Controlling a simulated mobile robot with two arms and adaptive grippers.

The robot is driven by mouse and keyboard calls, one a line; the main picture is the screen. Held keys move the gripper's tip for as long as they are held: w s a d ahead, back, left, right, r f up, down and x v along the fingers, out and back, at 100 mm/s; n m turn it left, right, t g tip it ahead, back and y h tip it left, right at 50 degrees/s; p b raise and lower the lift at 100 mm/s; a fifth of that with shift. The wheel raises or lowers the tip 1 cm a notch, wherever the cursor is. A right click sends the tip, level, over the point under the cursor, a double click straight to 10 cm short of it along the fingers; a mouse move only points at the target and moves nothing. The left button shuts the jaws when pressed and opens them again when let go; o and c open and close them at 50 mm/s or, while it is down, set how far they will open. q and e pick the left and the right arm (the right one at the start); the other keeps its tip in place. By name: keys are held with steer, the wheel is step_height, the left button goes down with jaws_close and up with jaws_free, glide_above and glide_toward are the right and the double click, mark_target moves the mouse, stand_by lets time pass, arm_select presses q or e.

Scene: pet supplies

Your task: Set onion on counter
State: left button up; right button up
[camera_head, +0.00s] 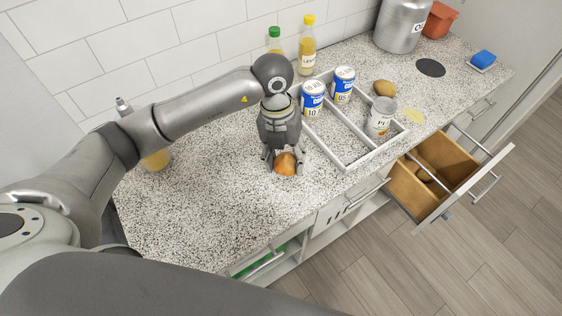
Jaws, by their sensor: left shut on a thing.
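The orange-brown onion (286,164) is between the fingers of my left gripper (284,168), low over the speckled counter (215,205). The gripper points down and is shut on the onion. The fingers hide part of the onion, and I cannot tell whether its underside touches the counter. The onion is just left of the white divided tray. My right gripper is not in view.
The white tray (345,160) holds two blue cans (312,98) and a pale can (380,118). A potato (384,88) lies behind. Bottles (307,45) stand at the wall. An open wooden drawer (440,170) juts out at right. The counter's front left is clear.

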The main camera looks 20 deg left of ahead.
mark_target(281, 175)
arm_select(q)
steer(key=shift+w+a+f, duration=0.1)
steer(key=shift+a+f, duration=0.25)
steer(key=shift+f, duration=0.05)
steer(key=f, duration=0.2)
steer(key=f+p, duration=0.1)
steer(key=shift+a+f, duration=0.1)
steer(key=shift+a, duration=0.15)
steer(key=shift+f, duration=0.25)
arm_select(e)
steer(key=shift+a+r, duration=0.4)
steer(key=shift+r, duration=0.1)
arm_select(q)
steer(key=shift+f, duration=0.1)
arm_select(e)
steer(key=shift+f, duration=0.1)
arm_select(q)
steer(key=o, duration=1.1)
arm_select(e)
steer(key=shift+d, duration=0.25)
